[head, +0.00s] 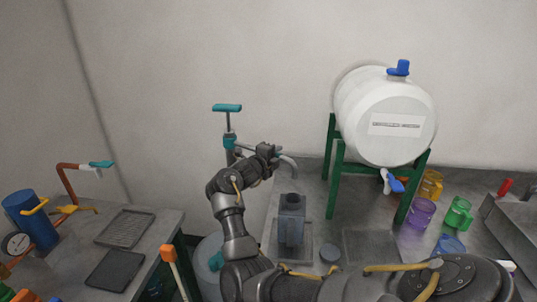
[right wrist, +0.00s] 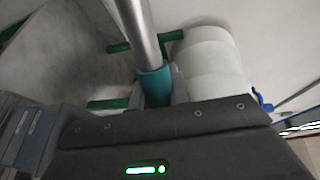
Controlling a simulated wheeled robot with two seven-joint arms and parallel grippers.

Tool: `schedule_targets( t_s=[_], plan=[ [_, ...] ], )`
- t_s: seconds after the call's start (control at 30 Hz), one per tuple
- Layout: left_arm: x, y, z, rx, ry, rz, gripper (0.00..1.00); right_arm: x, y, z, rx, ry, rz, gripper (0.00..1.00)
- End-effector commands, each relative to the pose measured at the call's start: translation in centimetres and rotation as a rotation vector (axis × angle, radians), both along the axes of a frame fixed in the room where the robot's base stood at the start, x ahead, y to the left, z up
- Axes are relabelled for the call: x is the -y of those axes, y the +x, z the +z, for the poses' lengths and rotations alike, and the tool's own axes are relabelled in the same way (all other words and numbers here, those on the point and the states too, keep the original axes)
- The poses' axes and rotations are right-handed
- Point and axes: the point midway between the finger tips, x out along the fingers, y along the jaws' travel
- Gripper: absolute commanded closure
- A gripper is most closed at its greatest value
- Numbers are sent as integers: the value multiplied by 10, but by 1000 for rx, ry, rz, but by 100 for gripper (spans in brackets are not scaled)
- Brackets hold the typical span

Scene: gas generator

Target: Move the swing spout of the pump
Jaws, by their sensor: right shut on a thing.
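The pump (head: 229,125) stands upright behind my right forearm, with a teal T-handle on top. Its grey metal swing spout (head: 288,161) reaches out to the right and bends down at its end. My right gripper (head: 268,153) is shut on the spout. In the right wrist view, the shiny spout tube (right wrist: 142,35) with a teal sleeve (right wrist: 155,85) runs down between the fingers; the fingertips are mostly hidden. The pump's lower part is partly hidden by my right arm. My left gripper is not in view.
A white barrel (head: 385,115) with a blue tap lies on a green stand (head: 333,185) at right. A dark grey block-like device (head: 291,220) stands below the spout. Coloured jugs (head: 421,212) are at right. The left table (head: 165,222) holds trays and a blue cylinder (head: 35,222).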

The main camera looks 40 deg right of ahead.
Motion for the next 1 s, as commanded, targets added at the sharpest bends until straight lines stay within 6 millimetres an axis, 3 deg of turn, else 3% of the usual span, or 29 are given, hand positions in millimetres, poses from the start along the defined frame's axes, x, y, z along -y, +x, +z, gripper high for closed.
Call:
schedule_targets(
  t_s=[0.33,0.37,0.5,0.8,1.0],
  plan=[
    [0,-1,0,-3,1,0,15,-2,0,-3,-2,6,-3,100],
    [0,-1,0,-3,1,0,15,-3,0,-3,-2,6,-2,78],
    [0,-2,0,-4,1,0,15,-3,1,-3,-2,5,0,61],
    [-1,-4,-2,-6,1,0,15,-5,1,-2,0,4,2,61],
    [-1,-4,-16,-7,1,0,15,-31,-7,-2,3,6,3,61]
  ],
)
